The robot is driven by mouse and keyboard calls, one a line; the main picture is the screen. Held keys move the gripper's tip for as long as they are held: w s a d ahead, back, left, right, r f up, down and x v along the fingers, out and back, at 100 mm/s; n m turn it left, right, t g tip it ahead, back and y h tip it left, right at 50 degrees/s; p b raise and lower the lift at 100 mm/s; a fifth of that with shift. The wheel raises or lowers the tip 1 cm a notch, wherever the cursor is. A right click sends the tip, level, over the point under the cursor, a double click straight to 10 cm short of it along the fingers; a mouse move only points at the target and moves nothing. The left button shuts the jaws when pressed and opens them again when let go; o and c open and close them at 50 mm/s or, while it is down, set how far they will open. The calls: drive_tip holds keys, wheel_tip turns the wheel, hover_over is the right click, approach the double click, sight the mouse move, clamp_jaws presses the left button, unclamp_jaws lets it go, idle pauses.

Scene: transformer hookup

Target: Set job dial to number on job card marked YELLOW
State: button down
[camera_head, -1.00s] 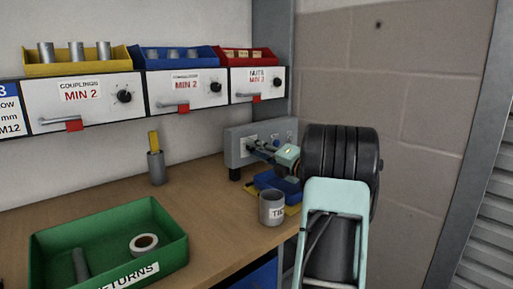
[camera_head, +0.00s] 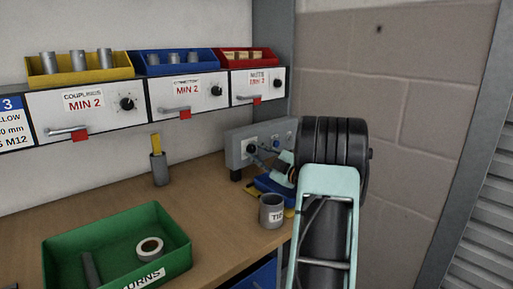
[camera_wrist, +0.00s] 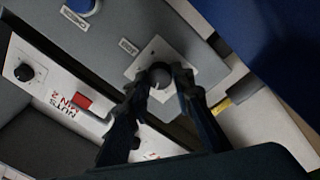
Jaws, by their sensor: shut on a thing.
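The job dial appears to be the dark round knob (camera_wrist: 160,77) on a pale square plate in the wrist view, on the grey control box (camera_head: 235,152). The small label beside it is rotated and hard to read. My gripper (camera_wrist: 161,82) is shut on this knob, one finger on each side. In the head view my gripper (camera_head: 272,160) reaches the left part of the box front, and my arm hides some of the box. A blue and white card (camera_head: 12,125) is cut off at the left edge; it shows a "3" and "LLOW". The dial's setting is not readable.
A blue knob (camera_wrist: 82,5) sits on the same box. Drawers with black dials (camera_head: 127,103) and red tabs hang above the bench (camera_head: 120,200). A grey cup (camera_head: 271,212), a blue bin (camera_head: 275,184) and a green returns tray (camera_head: 185,262) stand on the bench.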

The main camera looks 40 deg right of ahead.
drive_tip(key=shift+m+p, duration=1.25)
drive_tip(key=shift+m, duration=1.15)
drive_tip(key=c, duration=1.7)
unclamp_jaws()
drive_tip(key=shift+o, duration=0.2)
drive_tip(key=shift+r, duration=0.1)
wheel_tip(320, 180, up, 10)
